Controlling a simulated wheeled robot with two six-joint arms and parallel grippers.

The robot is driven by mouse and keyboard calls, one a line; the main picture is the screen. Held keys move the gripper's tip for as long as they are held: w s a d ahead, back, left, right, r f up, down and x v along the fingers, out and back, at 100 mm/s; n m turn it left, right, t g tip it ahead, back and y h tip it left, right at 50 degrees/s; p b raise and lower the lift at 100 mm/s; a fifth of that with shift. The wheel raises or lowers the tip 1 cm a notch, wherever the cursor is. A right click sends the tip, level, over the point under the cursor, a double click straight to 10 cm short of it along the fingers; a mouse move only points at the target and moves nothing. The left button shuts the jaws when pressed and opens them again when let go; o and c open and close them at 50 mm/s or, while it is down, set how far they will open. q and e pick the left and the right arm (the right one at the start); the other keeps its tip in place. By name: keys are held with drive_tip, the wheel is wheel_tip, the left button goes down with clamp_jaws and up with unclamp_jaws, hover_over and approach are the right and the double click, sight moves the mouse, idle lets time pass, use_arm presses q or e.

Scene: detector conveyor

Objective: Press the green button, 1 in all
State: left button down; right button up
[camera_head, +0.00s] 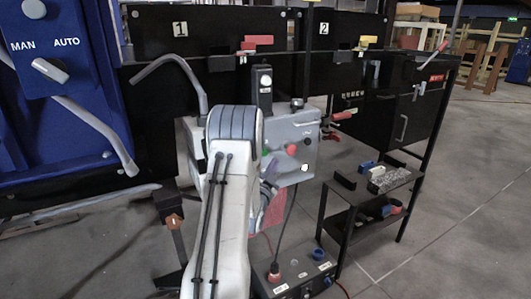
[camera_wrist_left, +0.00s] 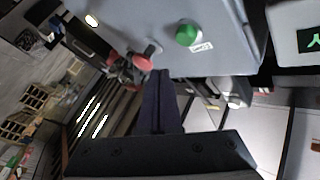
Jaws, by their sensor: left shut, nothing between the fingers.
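The green button (camera_wrist_left: 188,33) is a round cap on the grey face of a control box (camera_wrist_left: 225,55) in the left wrist view. In the head view the grey box (camera_head: 305,128) stands just right of my left arm, which hides part of its face. My left gripper (camera_wrist_left: 158,76) is shut and empty. Its dark fingertips point at the box's lower edge, below and left of the green button in the picture. I see no contact with the button; the gap is hard to judge. In the head view my arm largely hides the gripper. My right gripper is not in view.
A red knob (camera_wrist_left: 143,62) is close left of the fingertips. A black lower box (camera_head: 300,272) with knobs stands on the floor side. A black shelf rack (camera_head: 350,215) is at right, and a blue cabinet with a MAN/AUTO switch (camera_head: 50,70) at left.

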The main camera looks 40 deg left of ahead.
sight(265, 152)
use_arm(q)
drive_tip(key=shift+w+a+b, duration=0.15)
drive_tip(key=shift+w+a, duration=0.2)
drive_tip(key=shift+a, duration=0.55)
drive_tip(key=shift+w+a+b, duration=0.15)
drive_tip(key=shift+w+a, duration=0.2)
drive_tip(key=shift+a, duration=0.5)
drive_tip(key=shift+a, duration=0.1)
idle(0.6)
drive_tip(key=shift+w+a, duration=0.2)
drive_tip(key=shift+a, duration=0.05)
